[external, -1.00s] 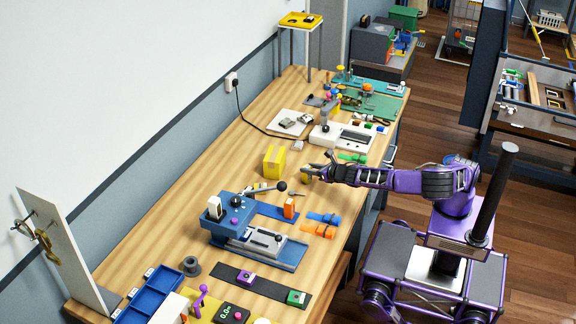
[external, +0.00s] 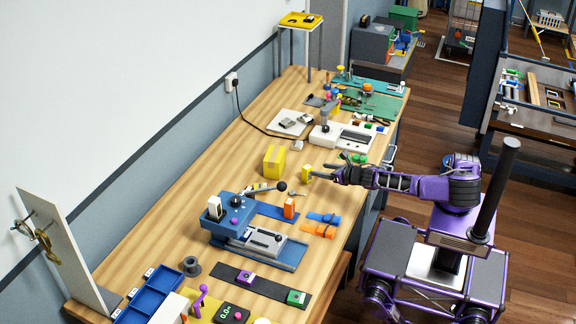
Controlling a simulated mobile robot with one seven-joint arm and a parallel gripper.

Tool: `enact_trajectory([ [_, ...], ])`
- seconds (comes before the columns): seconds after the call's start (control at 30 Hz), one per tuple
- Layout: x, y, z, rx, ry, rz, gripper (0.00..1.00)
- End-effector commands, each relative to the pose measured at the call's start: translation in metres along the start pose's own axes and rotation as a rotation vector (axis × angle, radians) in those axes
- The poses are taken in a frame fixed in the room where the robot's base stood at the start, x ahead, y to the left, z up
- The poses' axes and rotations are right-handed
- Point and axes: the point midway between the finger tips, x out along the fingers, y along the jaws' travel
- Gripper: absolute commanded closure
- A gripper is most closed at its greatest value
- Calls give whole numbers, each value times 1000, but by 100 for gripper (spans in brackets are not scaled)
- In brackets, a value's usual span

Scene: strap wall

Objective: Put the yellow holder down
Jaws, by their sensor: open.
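A small yellow holder (external: 306,173) stands on the wooden workbench, a little right of a larger yellow box (external: 274,160). My gripper (external: 326,169) is just to the right of the small yellow holder, with its fingers pointing toward it. The jaws are open and hold nothing. A small gap seems to show between the fingertips and the holder.
The workbench (external: 190,150) has a bare strip along the wall. A blue fixture with a lever (external: 236,215), an orange block (external: 289,207) and blue and orange straps (external: 322,228) lie nearer. A white device (external: 345,136) and green pieces stand beyond my gripper.

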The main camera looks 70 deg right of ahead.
Motion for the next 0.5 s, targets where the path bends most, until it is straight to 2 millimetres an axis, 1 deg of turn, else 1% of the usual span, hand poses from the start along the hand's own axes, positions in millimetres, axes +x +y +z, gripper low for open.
enact_trajectory([
  [0.03,-11,1,2,-3,-1,3,33],
  [0.2,-34,1,2,-2,-1,2,33],
  [0.33,-44,0,1,-1,0,0,33],
  [0.5,-48,0,0,-1,0,0,33],
])
